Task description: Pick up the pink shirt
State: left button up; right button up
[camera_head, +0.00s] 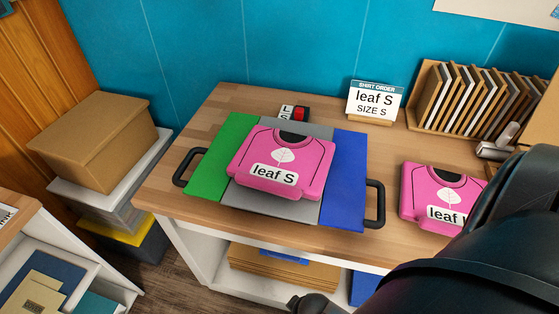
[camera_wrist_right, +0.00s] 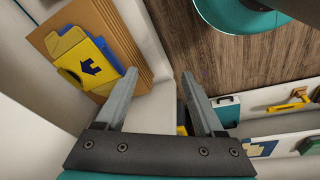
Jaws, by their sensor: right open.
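A folded pink shirt (camera_head: 282,160) labelled "leaf S" lies on a folding board with a green panel (camera_head: 222,150), a grey middle and a blue panel (camera_head: 347,165). A second pink shirt (camera_head: 435,190) lies on the table to the right. Its label starts with "leaf", and my dark right arm hides its right part. My right gripper (camera_wrist_right: 160,75) is open in the right wrist view, with nothing between its fingers. It faces lower shelving and the floor, with no shirt in that view. My left gripper is not in view.
A sign (camera_head: 375,102) reading "leaf S, SIZE S" stands behind the board. A wooden rack (camera_head: 432,98) of upright boards is at the back right. The board has black handles (camera_head: 375,204). Cardboard (camera_wrist_right: 100,30) and a yellow item (camera_wrist_right: 85,62) lie near the right gripper's left finger.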

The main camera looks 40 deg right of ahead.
jog(key=w+r+t+p, duration=0.15)
jog(key=w+r, duration=0.25)
jog(key=r, duration=0.9)
jog(key=w+r+t+p, duration=0.1)
jog(key=w+r+p, duration=0.25)
jog(key=r, duration=1.05)
jog(key=w+d+r+n+t+h, duration=0.1)
jog(key=w+d+r+n+t, duration=0.15)
jog(key=w+r+t, duration=0.4)
jog(key=w+d+r+n+t, duration=0.1)
jog(key=w+r+n+t, duration=0.25)
jog(key=w+r, duration=0.65)
jog(key=a+r+n+t+y, duration=0.4)
jog(key=r+n, duration=0.3)
jog(key=r, duration=0.4)
jog(key=s+a+r+n+g+y, duration=0.2)
jog(key=a+r+n+g+y, duration=0.25)
jog(key=a+n+y, duration=0.6)
jog(key=n+g+h, duration=1.1)
jog(key=n, duration=0.6)
send_near(260, 180)
jog(key=x, duration=0.3)
jog(key=shift+w+f+p, duration=0.1)
jog(key=shift+w+p, duration=0.25)
jog(key=shift+w, duration=0.05)
jog(key=shift+s+x, duration=0.15)
jog(key=shift+x, duration=1.15)
jog(key=shift+s+x, duration=0.1)
jog(key=shift+x, duration=1.2)
jog(key=shift+f, duration=0.1)
